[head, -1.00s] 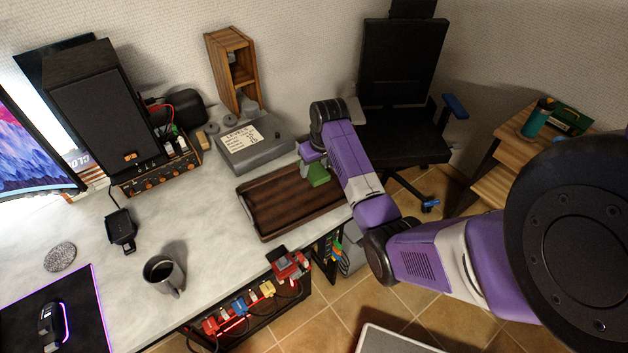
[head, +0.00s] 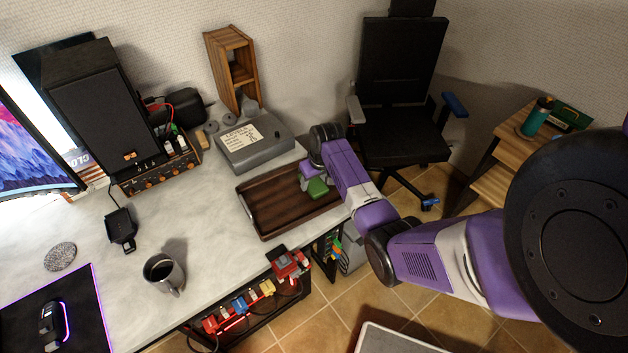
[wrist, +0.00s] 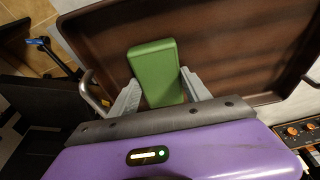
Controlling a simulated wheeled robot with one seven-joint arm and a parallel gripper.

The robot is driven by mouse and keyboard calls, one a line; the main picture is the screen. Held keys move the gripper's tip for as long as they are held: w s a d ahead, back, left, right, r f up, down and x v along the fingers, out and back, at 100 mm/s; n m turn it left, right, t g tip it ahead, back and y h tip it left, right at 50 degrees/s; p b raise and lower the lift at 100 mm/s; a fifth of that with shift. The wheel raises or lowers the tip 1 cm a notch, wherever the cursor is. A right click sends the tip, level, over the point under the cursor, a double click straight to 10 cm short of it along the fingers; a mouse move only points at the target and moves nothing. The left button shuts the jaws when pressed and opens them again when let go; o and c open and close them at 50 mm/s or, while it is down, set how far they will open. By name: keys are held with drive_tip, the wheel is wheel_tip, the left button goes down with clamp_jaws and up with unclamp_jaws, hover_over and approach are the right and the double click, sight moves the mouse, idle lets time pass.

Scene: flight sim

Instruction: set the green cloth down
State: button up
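The green cloth (head: 318,187) is a folded green block at the right end of the dark brown wooden tray (head: 262,229). In the wrist view the cloth (wrist: 156,72) sits between the two grey fingers of my gripper (wrist: 160,84), with the fingertips against its two sides. My gripper (head: 313,178) is low over the tray, shut on the cloth. The tray floor (wrist: 225,50) shows around and beyond the cloth. I cannot tell whether the cloth's underside touches the tray.
A grey box with a label (head: 256,150) stands behind the tray, near a wooden stand (head: 231,70). A mug (head: 163,274) is on the desk at the front left. A black chair (head: 400,95) stands beyond the desk. The tray's left part is empty.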

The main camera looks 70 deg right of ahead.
drive_tip(key=o, duration=0.4)
drive_tip(key=shift+o, duration=0.2)
